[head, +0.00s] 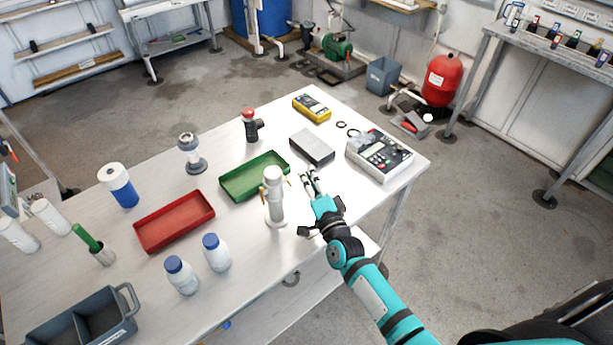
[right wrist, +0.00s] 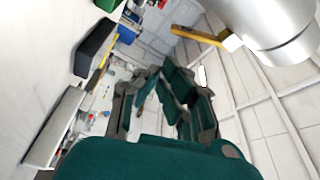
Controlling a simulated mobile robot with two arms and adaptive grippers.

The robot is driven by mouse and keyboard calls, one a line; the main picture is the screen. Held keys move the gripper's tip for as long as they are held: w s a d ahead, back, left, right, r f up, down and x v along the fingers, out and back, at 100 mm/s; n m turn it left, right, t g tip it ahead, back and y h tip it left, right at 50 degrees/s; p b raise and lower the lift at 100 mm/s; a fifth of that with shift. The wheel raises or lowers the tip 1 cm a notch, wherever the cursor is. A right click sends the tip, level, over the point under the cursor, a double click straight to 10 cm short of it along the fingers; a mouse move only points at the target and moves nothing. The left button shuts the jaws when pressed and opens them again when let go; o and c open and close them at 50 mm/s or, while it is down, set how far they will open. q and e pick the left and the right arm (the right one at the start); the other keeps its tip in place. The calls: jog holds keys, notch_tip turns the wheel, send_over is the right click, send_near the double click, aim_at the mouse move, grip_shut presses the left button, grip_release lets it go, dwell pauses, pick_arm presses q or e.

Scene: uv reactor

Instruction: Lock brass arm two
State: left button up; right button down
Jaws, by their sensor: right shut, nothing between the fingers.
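A pale grey cylindrical fitting (head: 274,205) stands upright near the front edge of the table, with small brass arms at its upper sides. My right gripper (head: 309,179) is just right of the cylinder, shut and empty, apart from the brass arm. Its dark fingers show in the right wrist view (right wrist: 165,95). My left gripper is out of view.
A green tray (head: 235,188) lies behind the cylinder, and a red tray (head: 160,240) lies to the left. White bottles (head: 217,262) stand front left. A grey block (head: 325,138) and a meter box (head: 395,165) lie behind and right of my gripper.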

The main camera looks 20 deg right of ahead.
pick_arm(q)
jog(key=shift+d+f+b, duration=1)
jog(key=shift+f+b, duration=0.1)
jog(key=shift+b, duration=0.15)
pick_arm(e)
jog(key=s+d, duration=0.1)
jog(key=s, duration=0.8)
jog(key=shift+s+d+f, duration=0.35)
jog(key=shift+d+f, duration=0.05)
jog(key=shift+f, duration=0.05)
